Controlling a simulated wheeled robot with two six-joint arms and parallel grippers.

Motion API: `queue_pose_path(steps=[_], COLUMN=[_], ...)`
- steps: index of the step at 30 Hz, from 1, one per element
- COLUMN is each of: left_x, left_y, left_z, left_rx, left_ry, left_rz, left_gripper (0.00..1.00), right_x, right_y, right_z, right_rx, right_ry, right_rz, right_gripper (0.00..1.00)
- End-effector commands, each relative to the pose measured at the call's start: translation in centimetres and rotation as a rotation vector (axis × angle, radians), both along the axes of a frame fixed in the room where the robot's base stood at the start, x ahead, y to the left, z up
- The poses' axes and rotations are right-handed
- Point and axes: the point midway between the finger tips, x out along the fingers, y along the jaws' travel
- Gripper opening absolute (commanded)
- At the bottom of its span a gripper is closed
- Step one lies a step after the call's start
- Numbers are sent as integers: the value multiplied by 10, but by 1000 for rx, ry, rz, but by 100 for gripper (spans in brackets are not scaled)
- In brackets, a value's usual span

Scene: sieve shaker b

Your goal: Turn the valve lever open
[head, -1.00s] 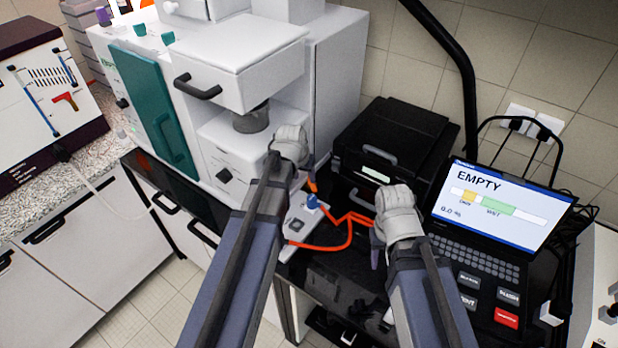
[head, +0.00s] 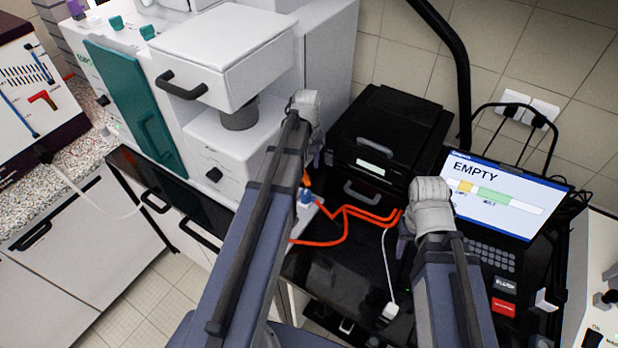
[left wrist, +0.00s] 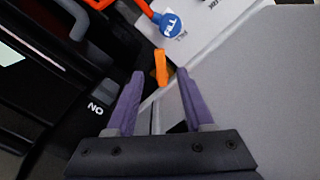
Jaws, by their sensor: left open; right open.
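An orange lever (left wrist: 161,67) sticks out in the left wrist view, just ahead of and between the purple fingertips of my left gripper (left wrist: 160,76). The jaws are open, with the lever apparently not clasped. Beside it is a round blue knob (left wrist: 171,25) on an orange hose, over a white plate with lettering. In the head view the blue knob (head: 306,196) and a bit of the orange lever (head: 306,179) show just right of my left forearm. The left gripper (head: 314,158) is mostly hidden by its own wrist there. My right gripper (head: 403,243) is open, beside the laptop-like display.
The display (head: 495,200) reads EMPTY. A black box-shaped device (head: 385,145) stands behind the orange hose (head: 345,212). A white machine with a drawer (head: 225,50) stands left of my left gripper. A white cable (head: 386,270) lies on the black worktop between my arms.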

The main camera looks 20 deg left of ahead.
Motion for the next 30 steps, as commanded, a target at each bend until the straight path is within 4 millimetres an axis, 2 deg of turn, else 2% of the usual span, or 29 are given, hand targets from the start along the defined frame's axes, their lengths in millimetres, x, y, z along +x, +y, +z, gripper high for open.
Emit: queue_pose_path(steps=[1, 15, 27, 30], left_x=[0, 0, 0, 0], left_y=[0, 0, 0, 0], left_z=[-9, -65, -69, -69], left_rx=[0, 0, 0, 0], left_ry=[0, -1, -1, -1], left_rz=[-1, -2, -2, -2], left_gripper=[52, 52, 52, 42], right_x=[0, 0, 0, 0], right_y=[0, 0, 0, 0], right_z=[-9, -65, -69, -69], right_rx=[0, -1, -1, -1], right_ry=[0, 0, 0, 0], right_rz=[1, 2, 1, 1], right_gripper=[50, 50, 50, 50])
